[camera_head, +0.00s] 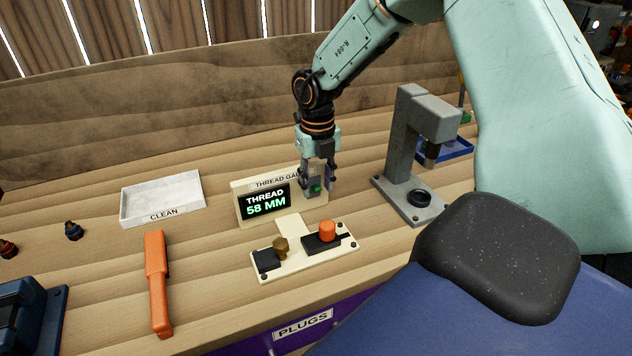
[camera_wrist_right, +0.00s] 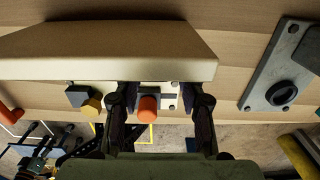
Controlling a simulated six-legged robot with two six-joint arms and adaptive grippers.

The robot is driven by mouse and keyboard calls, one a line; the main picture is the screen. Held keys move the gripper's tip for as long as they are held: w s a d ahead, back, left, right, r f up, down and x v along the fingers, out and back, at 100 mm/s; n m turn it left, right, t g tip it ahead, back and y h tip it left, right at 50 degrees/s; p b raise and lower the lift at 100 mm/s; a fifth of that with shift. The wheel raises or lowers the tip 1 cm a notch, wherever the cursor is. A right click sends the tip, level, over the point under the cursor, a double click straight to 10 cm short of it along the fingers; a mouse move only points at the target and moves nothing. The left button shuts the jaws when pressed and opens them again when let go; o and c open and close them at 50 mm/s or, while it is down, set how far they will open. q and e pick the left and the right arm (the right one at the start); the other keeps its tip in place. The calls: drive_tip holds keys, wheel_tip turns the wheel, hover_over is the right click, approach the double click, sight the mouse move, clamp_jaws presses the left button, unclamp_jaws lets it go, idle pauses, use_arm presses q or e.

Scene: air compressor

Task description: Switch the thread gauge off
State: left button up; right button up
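The thread gauge (camera_head: 240,190) is a cream box on the bench, with a lit dark display (camera_head: 265,202) reading "THREAD 58 MM". A green button (camera_head: 316,188) shows at the right of its front. My right gripper (camera_head: 318,188) reaches down at the gauge's right end, its fingers spread on either side of the button in the head view. I cannot tell whether it touches. In the right wrist view the gauge's cream casing (camera_wrist_right: 110,50) fills the upper part, and the open fingers (camera_wrist_right: 160,105) have nothing gripped between them. My left gripper is out of view.
A cream fixture (camera_head: 290,262) with a brass plug (camera_head: 281,247) and an orange plug (camera_head: 327,230) lies in front of the gauge. A grey press (camera_head: 405,140) stands right. A CLEAN tray (camera_head: 180,191) and orange tool (camera_head: 157,280) are left.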

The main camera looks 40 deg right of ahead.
drive_tip(key=shift+d+f, duration=0.2)
drive_tip(key=shift+f, duration=0.05)
drive_tip(key=shift+s+a+r, duration=0.15)
drive_tip(key=shift+a+r, duration=0.05)
drive_tip(key=shift+a, duration=0.15)
drive_tip(key=shift+c, duration=0.8)
drive_tip(key=shift+w+d+f, duration=0.15)
drive_tip(key=shift+w+d, duration=0.05)
drive_tip(key=c, duration=0.4)
drive_tip(key=shift+a, duration=0.1)
clamp_jaws()
